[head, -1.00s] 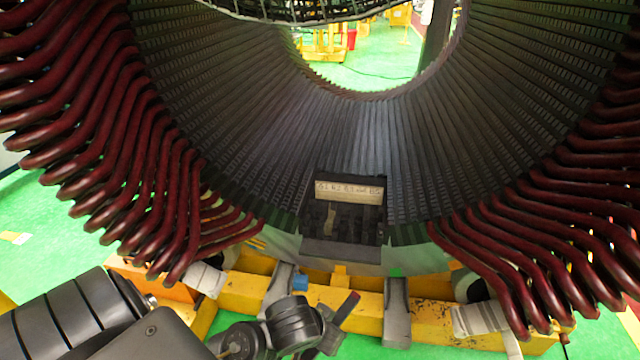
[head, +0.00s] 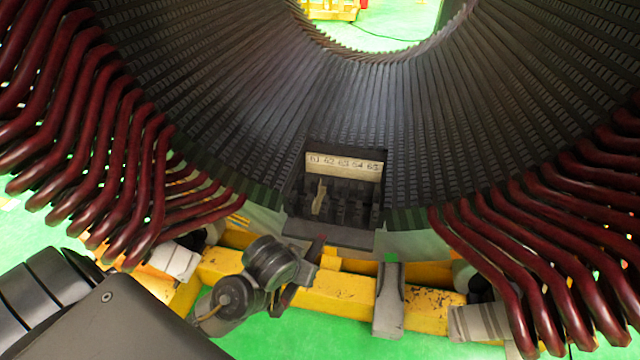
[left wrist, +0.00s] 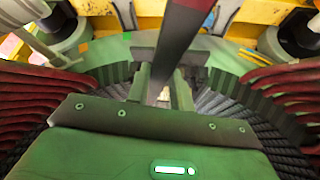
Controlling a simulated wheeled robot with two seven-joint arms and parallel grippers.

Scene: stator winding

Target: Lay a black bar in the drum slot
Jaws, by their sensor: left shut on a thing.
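The dark slotted drum (head: 225,125) fills the head view. At its lower front is a dark block with a pale label (head: 344,165) numbered 61 to 65, above short slot openings (head: 350,208). My left gripper (head: 284,284) is low in the head view, just in front of and below this block. It is shut on a black bar (head: 289,296) with a reddish end, tilted up towards the block. In the left wrist view the bar (left wrist: 176,45) stands between the fingers of the gripper (left wrist: 160,88). The bar's lower part is hidden.
Dark red coil ends (head: 115,185) curve out at the left, and more coil ends (head: 540,225) at the right. A yellow frame (head: 335,295) with a grey upright support (head: 390,300) lies below the drum. Green floor shows beneath.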

